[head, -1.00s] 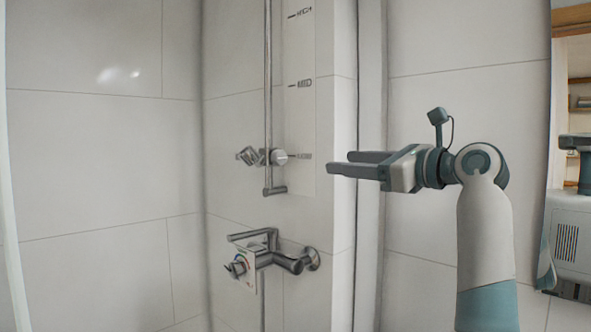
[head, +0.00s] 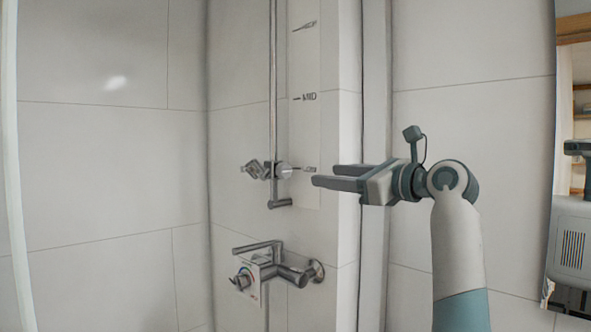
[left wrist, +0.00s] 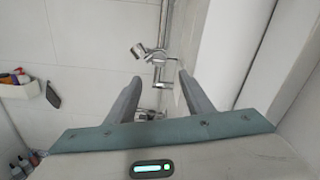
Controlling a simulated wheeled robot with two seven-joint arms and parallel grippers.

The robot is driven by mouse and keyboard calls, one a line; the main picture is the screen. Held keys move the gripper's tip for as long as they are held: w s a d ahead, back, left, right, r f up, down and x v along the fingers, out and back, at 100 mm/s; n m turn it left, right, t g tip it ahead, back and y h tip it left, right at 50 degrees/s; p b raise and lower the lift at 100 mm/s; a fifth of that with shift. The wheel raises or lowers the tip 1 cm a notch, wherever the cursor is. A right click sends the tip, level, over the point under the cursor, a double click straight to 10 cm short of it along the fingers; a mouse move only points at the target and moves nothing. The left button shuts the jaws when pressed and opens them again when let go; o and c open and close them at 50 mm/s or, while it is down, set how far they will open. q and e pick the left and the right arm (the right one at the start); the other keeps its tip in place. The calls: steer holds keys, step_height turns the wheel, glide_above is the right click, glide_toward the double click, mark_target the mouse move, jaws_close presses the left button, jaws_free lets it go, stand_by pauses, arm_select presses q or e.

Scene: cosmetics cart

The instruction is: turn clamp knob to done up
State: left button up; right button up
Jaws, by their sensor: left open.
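The clamp knob (head: 284,170) is a round grey knob on the slider of the vertical shower rail (head: 273,90), near the rail's lower end. A metal bracket (head: 255,169) sticks out to its left. My left gripper (head: 326,175) is open and empty, to the right of the knob with a gap between them. Its fingers point left toward the rail in the head view. In the left wrist view, the slider with the knob (left wrist: 157,58) shows ahead, just beyond the two open fingertips. My right gripper is not in view.
A mixer tap (head: 275,268) with a lever juts from the wall below the rail. A marked panel (head: 305,120) reading MID stands beside the rail. A wall edge (head: 372,120) is behind my gripper. A shelf (left wrist: 20,88) shows left in the left wrist view.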

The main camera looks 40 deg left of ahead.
mark_target(288, 171)
arm_select(q)
steer(key=a+p, duration=0.1)
steer(key=a, duration=0.2)
steer(key=a+p, duration=0.2)
steer(key=a, duration=0.2)
steer(key=w+a+p, duration=0.1)
steer(key=a, duration=0.3)
steer(key=shift+r, duration=0.1)
steer(key=shift+a+p, duration=0.35)
steer(key=shift+a, duration=0.35)
steer(key=c, duration=1.1)
